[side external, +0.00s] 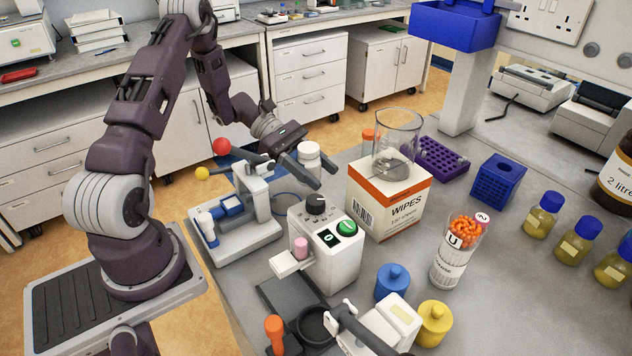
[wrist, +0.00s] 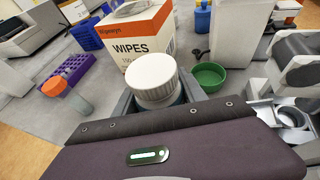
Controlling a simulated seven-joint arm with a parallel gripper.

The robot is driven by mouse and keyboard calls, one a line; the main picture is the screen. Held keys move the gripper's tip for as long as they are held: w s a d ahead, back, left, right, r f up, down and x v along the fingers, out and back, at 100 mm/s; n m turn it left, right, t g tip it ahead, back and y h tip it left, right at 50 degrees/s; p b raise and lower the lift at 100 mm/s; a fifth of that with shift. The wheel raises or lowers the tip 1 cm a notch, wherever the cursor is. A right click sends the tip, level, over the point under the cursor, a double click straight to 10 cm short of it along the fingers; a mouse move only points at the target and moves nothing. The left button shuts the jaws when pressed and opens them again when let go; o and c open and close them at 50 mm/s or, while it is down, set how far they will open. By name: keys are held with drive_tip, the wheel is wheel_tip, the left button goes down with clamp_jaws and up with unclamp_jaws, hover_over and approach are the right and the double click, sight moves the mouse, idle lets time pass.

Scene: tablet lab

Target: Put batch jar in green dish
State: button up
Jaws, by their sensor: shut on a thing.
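The batch jar (side external: 309,156), a small jar with a white cap, is held between the fingers of my gripper (side external: 312,172). In the wrist view its ribbed white cap (wrist: 153,78) faces the camera and covers most of its body. My gripper is shut on the jar and holds it above the bench, left of the wipes box. The green dish (wrist: 208,77) shows in the wrist view, just right of the jar and apart from it. It looks empty. I cannot make out the dish in the side view.
The wipes box (side external: 388,199) stands close by with a glass beaker (side external: 396,145) on top. A white machine with a dial (side external: 325,245) stands in front of the jar. A purple rack (side external: 440,160), blue rack (side external: 497,182) and tablet-filled tube (side external: 455,252) stand to the right.

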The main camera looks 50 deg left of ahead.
drive_tip(key=shift+f, duration=1.3)
drive_tip(key=shift+f, duration=0.15)
drive_tip(key=o, duration=1.4)
drive_tip(key=shift+o, duration=0.2)
drive_tip(key=shift+o, duration=0.4)
drive_tip(key=v, duration=0.7)
drive_tip(key=shift+w+a, duration=0.15)
drive_tip(key=shift+w, duration=0.15)
